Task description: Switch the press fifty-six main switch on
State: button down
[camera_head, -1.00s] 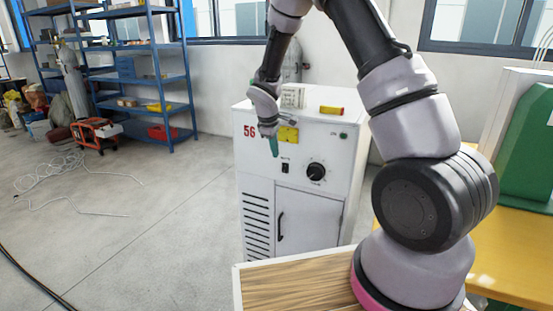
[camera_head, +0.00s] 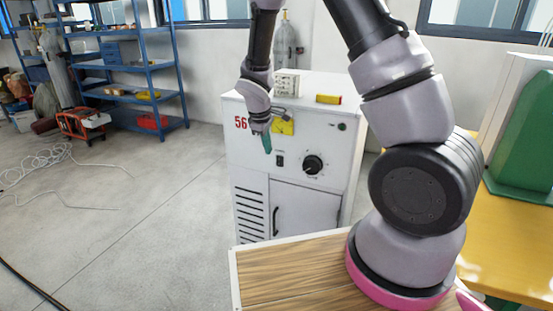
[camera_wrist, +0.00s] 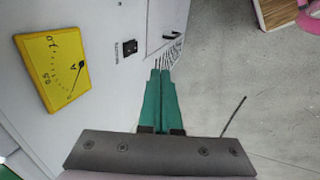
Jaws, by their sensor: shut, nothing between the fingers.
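The press cabinet (camera_head: 330,165) is white and carries a red 56 at its upper left. A small black rocker switch (camera_head: 280,160) sits on its front, left of a black round knob (camera_head: 312,165). The switch also shows in the wrist view (camera_wrist: 130,47), with a label beside it too small to read. My gripper (camera_head: 267,148) has green fingers, shut and empty, in front of the panel just above and left of the switch. In the wrist view my fingertips (camera_wrist: 161,74) are apart from the switch. The switch's position cannot be told.
A yellow meter (camera_head: 284,127) sits above the switch. A small dark round fitting (camera_head: 342,127) is at the panel's upper right. A wooden top (camera_head: 290,275) lies in front of the cabinet. Blue shelving (camera_head: 125,70) stands at the back left. Floor to the left is mostly clear.

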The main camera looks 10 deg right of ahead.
aim_at(277, 162)
jog(key=shift+w+d+f, duration=0.7)
jog(key=shift+w+f, duration=0.3)
jog(key=shift+f, duration=0.65)
jog(key=shift+w+d+f, duration=0.7)
jog(key=shift+w+f, duration=0.25)
jog(key=shift+f, duration=0.7)
jog(key=shift+w+d+f, duration=0.7)
jog(key=shift+w+f, duration=0.3)
jog(key=shift+f, duration=0.65)
jog(key=shift+w+d+f, duration=0.15)
jog(key=shift+w+d, duration=0.05)
